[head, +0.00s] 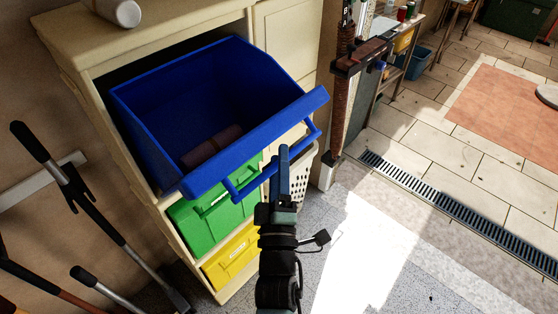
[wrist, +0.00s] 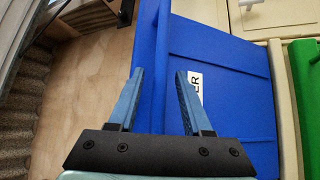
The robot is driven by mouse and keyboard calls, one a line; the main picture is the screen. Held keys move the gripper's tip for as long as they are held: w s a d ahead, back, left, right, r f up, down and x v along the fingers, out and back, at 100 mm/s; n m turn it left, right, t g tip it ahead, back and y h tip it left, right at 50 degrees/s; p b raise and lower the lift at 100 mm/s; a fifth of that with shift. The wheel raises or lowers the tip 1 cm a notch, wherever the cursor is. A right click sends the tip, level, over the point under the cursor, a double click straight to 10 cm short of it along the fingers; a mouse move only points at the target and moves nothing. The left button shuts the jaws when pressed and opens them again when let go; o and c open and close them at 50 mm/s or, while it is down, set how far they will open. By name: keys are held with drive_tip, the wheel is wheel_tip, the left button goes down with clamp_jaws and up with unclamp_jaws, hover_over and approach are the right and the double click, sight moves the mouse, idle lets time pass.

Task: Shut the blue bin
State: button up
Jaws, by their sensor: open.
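The blue bin (head: 217,161) is tilted out of the top opening of a cream cabinet, its open top facing up. A brownish cylinder (head: 212,145) lies inside it. A blue bar handle (head: 253,184) runs along its front. My gripper (head: 283,150) is at the handle, its fingers covering part of the bar. In the wrist view the fingers of my gripper (wrist: 160,76) are apart, with a blue strip of the bin (wrist: 215,80) running between them. A white label (wrist: 196,84) shows partly behind the right finger. I cannot tell whether the fingers touch the bar.
A green bin (head: 205,222) and a yellow bin (head: 232,262) sit shut below in the cream cabinet (head: 75,55). A white basket (head: 303,173) stands right of them. Long-handled tools (head: 95,217) lean at left. The floor (head: 375,235) at right is clear.

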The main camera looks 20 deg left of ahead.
clamp_jaws()
idle(1.4)
